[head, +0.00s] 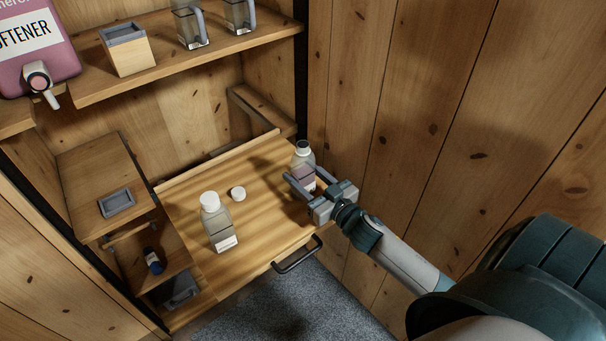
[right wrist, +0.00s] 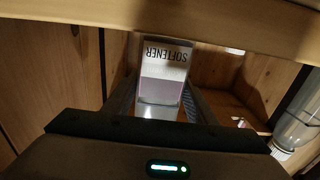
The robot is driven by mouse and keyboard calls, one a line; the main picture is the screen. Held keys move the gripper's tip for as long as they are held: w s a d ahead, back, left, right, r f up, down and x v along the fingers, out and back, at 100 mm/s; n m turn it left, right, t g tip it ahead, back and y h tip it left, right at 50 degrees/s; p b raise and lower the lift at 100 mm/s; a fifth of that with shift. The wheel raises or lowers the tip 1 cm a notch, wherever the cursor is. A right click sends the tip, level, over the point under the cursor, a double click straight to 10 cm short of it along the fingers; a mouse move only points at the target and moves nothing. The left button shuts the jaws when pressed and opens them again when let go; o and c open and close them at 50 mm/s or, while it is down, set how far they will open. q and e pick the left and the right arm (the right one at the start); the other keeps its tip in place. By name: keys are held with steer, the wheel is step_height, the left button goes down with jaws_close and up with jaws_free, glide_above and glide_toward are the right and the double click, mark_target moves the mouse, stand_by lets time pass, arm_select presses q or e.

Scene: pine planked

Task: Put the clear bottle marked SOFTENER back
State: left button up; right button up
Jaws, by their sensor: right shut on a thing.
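The clear bottle marked SOFTENER (head: 303,179) stands upright at the right end of the pull-out wooden board, with purple liquid in its lower part. Its neck looks open, without a white cap. My right gripper (head: 314,186) is shut on this bottle. In the right wrist view the SOFTENER label (right wrist: 166,60) faces the camera, between the fingers (right wrist: 158,105). I cannot tell whether its base touches the board. A loose white cap (head: 238,194) lies on the board. My left gripper is not in view.
A second clear bottle (head: 219,226) with a white cap stands on the pull-out board (head: 262,231). A large purple SOFTENER dispenser (head: 40,50) sits on the upper left shelf. A wooden box (head: 127,56) and clear jugs (head: 190,27) share the upper shelf. A plank wall rises close on the right.

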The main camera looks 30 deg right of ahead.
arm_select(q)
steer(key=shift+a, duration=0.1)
arm_select(e)
steer(key=o, duration=1.4)
steer(key=shift+f, duration=0.1)
steer(key=shift+o, duration=0.3)
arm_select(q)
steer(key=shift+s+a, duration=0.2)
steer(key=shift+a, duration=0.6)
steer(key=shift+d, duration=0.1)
